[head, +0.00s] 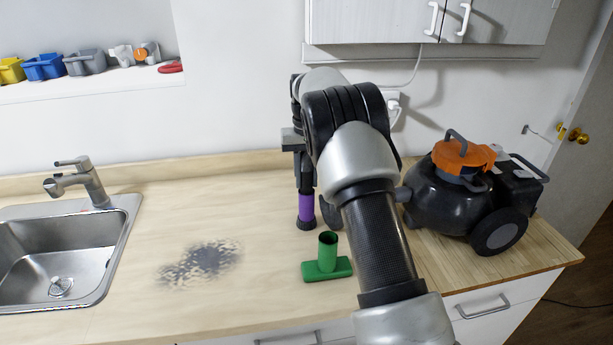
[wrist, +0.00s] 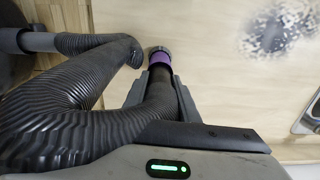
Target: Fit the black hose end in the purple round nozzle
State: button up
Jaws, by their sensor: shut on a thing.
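The purple round nozzle (head: 306,208) stands upright on the counter, its dark brush rim at the bottom. It also shows in the wrist view (wrist: 159,61), just past my fingertips. My gripper (head: 305,184) points down above it and is shut on the black hose end (wrist: 154,84), which runs between the two fingers. The hose end is lined up with the nozzle and meets its top. I cannot tell how deep it sits inside. The ribbed black hose (wrist: 95,100) loops to the left in the wrist view.
A green nozzle (head: 327,265) stands on the counter in front of the purple one. The black and orange vacuum (head: 455,185) is at the right. A dark dirt patch (head: 207,260) and a sink (head: 60,250) lie to the left. The counter between is clear.

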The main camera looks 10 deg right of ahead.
jog(key=shift+f, duration=0.15)
jog(key=o, duration=1.1)
jog(key=shift+o, duration=0.2)
notch_tip(320, 180, up, 18)
jog(key=p, duration=0.2)
jog(key=shift+f+p, duration=0.25)
jog(key=shift+p, duration=0.1)
